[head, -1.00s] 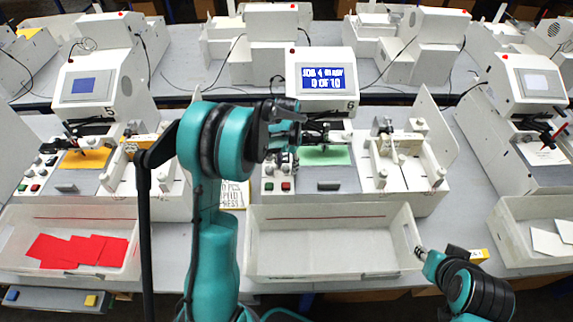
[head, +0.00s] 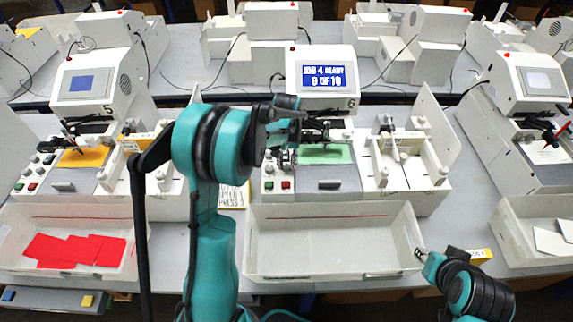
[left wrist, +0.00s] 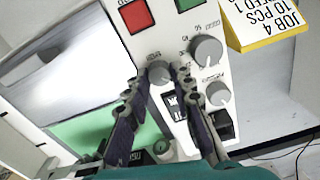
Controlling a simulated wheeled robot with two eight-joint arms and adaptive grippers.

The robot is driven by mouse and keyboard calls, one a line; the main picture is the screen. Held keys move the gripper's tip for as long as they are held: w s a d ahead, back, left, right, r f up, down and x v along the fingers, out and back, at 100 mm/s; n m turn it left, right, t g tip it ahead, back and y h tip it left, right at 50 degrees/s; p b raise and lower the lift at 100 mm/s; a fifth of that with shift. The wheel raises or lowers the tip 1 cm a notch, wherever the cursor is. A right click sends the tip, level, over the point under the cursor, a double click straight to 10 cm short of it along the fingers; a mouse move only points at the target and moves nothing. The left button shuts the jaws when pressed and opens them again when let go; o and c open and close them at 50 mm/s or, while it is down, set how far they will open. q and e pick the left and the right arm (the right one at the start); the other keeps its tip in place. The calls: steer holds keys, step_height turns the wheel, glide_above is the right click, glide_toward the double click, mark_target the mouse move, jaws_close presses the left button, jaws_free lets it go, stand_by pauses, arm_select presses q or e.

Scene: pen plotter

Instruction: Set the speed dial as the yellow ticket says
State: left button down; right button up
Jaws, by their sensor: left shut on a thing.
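The pen plotter (head: 350,182) numbered 6 stands in the middle of the bench, with green paper on its bed. My left gripper (left wrist: 160,78) is over its control panel (left wrist: 187,28), shut with a small grey knob (left wrist: 158,72) between its fingertips. Two more grey knobs, an upper one (left wrist: 207,50) and a lower one (left wrist: 217,93), sit to the right of the fingers. I cannot read which knob is the speed dial. The yellow ticket (left wrist: 262,38) reads JOB 4, 10 PCS; its speed line is cut off. My right gripper (head: 420,254) is beside the front bin, its jaws too small to judge.
The screen (head: 323,77) reads JOB 4 READY, 0 OF 10. A red button (left wrist: 136,15) and a green button (left wrist: 187,4) lie close to the left fingers. An empty white bin (head: 330,264) stands in front. Other plotters stand on both sides.

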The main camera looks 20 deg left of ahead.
mark_target(286, 166)
arm_select(q)
steer(key=shift+n+b, duration=0.55)
steer(key=shift+n, duration=1.75)
steer(key=c, duration=1.3)
jaws_free()
step_height(286, 166, up, 12)
